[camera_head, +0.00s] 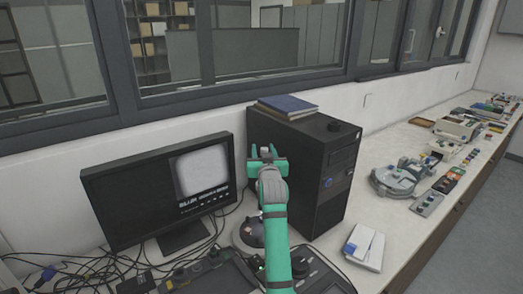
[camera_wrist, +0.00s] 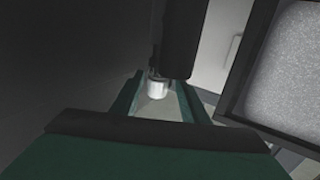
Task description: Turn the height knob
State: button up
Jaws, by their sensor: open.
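My gripper (camera_head: 264,153) is raised in front of the black computer tower, to the right of the monitor, in the head view. In the wrist view my gripper (camera_wrist: 159,88) is open, with its two green-edged fingers apart. A small pale metallic cylinder (camera_wrist: 158,86), which looks like the knob, shows between and just beyond the fingertips. I cannot tell whether the fingers touch it. A dark upright column (camera_wrist: 179,40) stands just above it. In the head view the knob is not distinguishable behind my gripper and arm; a round pale base (camera_head: 246,236) shows partly beside my arm.
The monitor (camera_head: 163,188) stands close on the left, and its lit screen also shows in the wrist view (camera_wrist: 291,75). The black tower (camera_head: 325,170) with a blue book (camera_head: 287,105) is close behind. Cables (camera_head: 90,270) cover the left desk. A white box (camera_head: 364,247) lies right.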

jog(key=shift+s+a+r, duration=0.1)
jog(key=shift+s+a, duration=0.05)
jog(key=shift+c, duration=1.2)
jog(key=shift+s+d, duration=0.1)
jog(key=shift+d, duration=0.75)
grip_shut()
jog(key=shift+y, duration=0.3)
jog(key=shift+a+n+g+y, duration=0.2)
jog(key=shift+n+g+y, duration=0.2)
jog(key=shift+n+y, duration=0.8)
jog(key=shift+a+n+g+y, duration=0.15)
jog(key=shift+n+g+y, duration=0.25)
jog(key=shift+n+y, duration=0.75)
jog(key=shift+a+g+y, duration=0.1)
jog(key=shift+g+y, duration=0.2)
jog(key=shift+y, duration=0.45)
jog(key=shift+o, duration=1.2)
grip_release()
